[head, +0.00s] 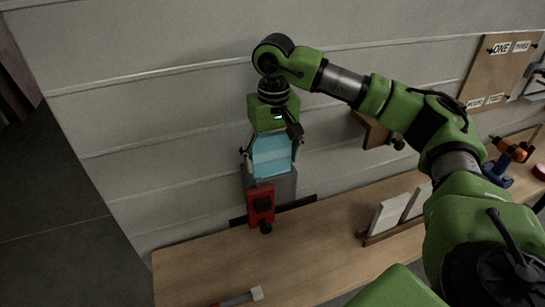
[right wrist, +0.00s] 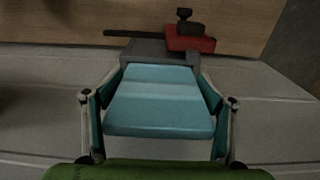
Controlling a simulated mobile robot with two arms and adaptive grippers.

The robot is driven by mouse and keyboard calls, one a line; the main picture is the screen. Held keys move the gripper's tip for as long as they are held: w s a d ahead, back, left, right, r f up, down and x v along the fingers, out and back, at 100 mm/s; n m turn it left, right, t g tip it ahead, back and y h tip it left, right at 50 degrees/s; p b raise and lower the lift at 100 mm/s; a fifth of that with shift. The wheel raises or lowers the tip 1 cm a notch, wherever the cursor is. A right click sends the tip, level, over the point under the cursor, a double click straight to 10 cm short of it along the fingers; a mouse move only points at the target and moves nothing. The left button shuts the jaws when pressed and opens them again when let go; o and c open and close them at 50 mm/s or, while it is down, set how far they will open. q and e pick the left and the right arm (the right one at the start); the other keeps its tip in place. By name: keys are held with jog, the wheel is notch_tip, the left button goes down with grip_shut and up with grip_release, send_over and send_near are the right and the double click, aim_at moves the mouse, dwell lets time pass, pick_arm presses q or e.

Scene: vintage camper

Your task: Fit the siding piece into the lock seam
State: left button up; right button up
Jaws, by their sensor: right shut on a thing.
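The siding piece (head: 271,156) is a light blue ridged panel. My right gripper (head: 271,150) is shut on it, one finger at each side edge. In the right wrist view the siding piece (right wrist: 160,98) spans between the fingers (right wrist: 158,100). Its far edge meets or overlaps a grey block (head: 285,186), which seems to hold the lock seam; the block also shows in the right wrist view (right wrist: 150,48). I cannot tell whether the edge is inside the seam, which is hidden. My left gripper is out of view.
A red clamp-like device (head: 261,203) stands in front of the grey block, by a dark strip at the wall. The wooden bench (head: 215,266) bears a hammer-like tool (head: 240,298), a rack of pale panels (head: 390,213) and an orange-blue drill (head: 505,162). The bench's left part is mostly clear.

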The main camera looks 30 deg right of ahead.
aim_at(272, 167)
jog(key=shift+f+b, duration=1.35)
jog(key=shift+f, duration=0.45)
jog(key=o, duration=1.4)
jog(key=shift+r, duration=0.25)
jog(key=r, duration=1.1)
jog(key=shift+s+r, duration=0.2)
jog(key=shift+r, duration=0.1)
